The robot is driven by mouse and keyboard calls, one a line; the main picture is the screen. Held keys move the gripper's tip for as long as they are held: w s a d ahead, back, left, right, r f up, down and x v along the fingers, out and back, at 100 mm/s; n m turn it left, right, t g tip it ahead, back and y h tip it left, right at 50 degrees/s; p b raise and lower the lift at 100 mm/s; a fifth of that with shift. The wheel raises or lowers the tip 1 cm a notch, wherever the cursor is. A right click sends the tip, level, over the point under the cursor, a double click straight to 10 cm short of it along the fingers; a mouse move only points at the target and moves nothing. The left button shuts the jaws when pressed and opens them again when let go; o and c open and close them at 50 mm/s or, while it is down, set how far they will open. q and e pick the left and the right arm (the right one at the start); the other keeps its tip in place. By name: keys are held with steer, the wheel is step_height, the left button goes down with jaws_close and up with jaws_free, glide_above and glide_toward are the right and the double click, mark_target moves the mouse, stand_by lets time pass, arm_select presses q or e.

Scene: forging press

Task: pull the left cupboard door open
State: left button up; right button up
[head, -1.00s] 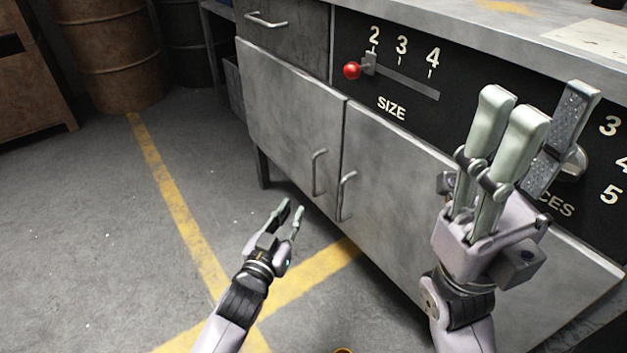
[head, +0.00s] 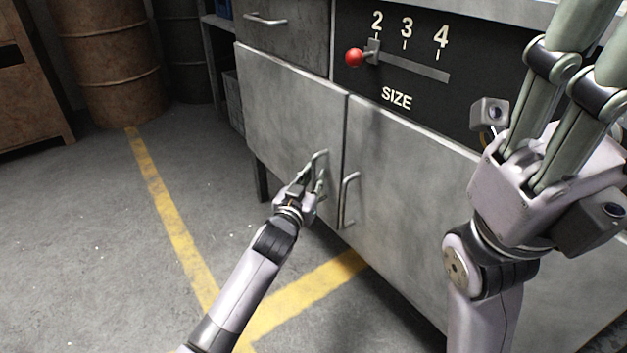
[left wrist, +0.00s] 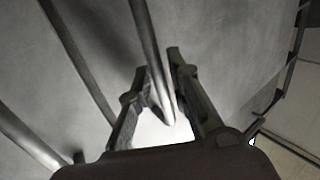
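The left cupboard door (head: 285,100) is grey metal and stands shut, level with the right door (head: 410,180). Its bent-bar handle (head: 321,156) is near its lower right edge. My left gripper (head: 315,174) is at this handle. In the left wrist view the handle bar (left wrist: 148,45) runs between the two fingers of the left gripper (left wrist: 158,66), which stand apart and open around it. Whether either finger touches the bar I cannot tell. My right gripper (head: 575,75) is large at the upper right, its fingers straight and empty; some fingertips are cut off.
The right door's handle (head: 347,200) is close beside the left one. A drawer (head: 285,35) and a black SIZE panel with a red-knobbed lever (head: 354,57) are above. The floor (head: 90,240) in front and left is clear; rusty barrels (head: 108,60) stand behind.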

arm_select(q)
steer(key=shift+c, duration=0.3)
jaws_close()
stand_by(0.4)
